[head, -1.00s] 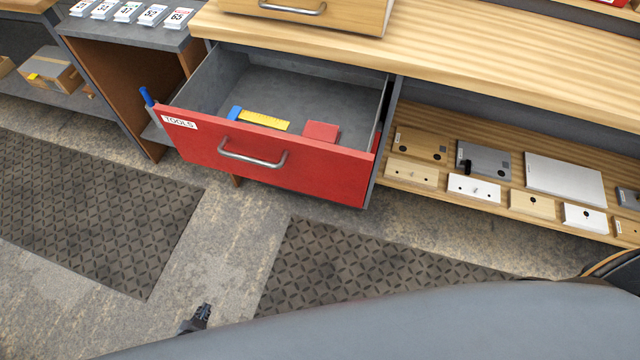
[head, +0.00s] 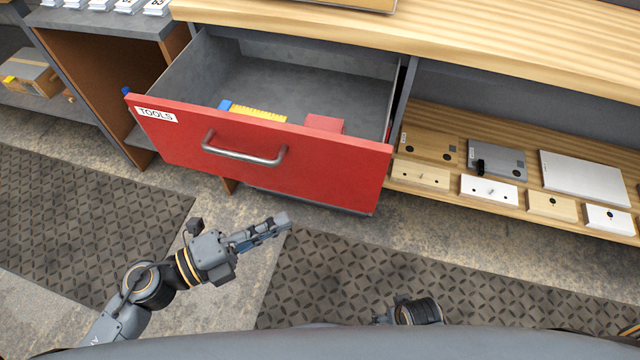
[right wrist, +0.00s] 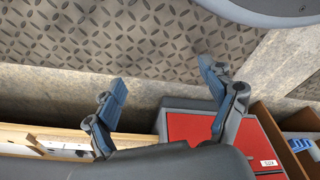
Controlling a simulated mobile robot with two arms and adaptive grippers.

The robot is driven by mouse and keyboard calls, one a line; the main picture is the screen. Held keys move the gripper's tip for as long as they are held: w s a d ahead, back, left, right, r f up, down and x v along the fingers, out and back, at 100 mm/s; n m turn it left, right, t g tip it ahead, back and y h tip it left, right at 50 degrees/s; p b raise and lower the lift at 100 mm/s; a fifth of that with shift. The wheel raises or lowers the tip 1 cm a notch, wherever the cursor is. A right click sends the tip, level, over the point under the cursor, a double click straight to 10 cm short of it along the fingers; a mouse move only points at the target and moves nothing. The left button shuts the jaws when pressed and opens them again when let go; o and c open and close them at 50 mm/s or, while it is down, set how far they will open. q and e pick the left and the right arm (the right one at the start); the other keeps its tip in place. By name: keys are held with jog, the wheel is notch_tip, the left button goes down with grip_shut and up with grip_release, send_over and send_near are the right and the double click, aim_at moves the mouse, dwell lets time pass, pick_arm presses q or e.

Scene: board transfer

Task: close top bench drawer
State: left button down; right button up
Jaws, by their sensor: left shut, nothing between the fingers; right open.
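The bench drawer (head: 265,165) has a red front, a metal bar handle (head: 243,150) and a TOOLS label. In the head view it stands pulled well out, its grey inside showing. A yellow and blue item (head: 252,113) and a red block (head: 324,124) lie in it. My left gripper (head: 280,221) is shut and empty, in front of and below the handle, apart from the drawer in the picture. My right gripper (right wrist: 162,76) is open and empty in the right wrist view, where red drawer fronts (right wrist: 195,128) show beyond the fingers. Its fingers are hidden in the head view.
The wooden benchtop (head: 480,50) spans the back. A shelf to the right holds several plates and blocks, including a silver plate (head: 585,178). Dark patterned mats (head: 80,200) lie on the floor. A cardboard box (head: 35,78) sits on a shelf at left.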

aim_at(337, 178)
pick_arm(q)
jog(key=shift+w+d+p, duration=0.4)
jog(key=shift+w+d, duration=3.25)
jog(key=shift+d, duration=0.25)
pick_arm(e)
jog(key=shift+s+d+f, duration=0.1)
jog(key=shift+s+f, duration=0.4)
jog(key=shift+f, duration=0.25)
jog(key=shift+s+f, duration=0.5)
jog(key=shift+f, duration=0.2)
pick_arm(q)
jog(key=shift+w, duration=0.1)
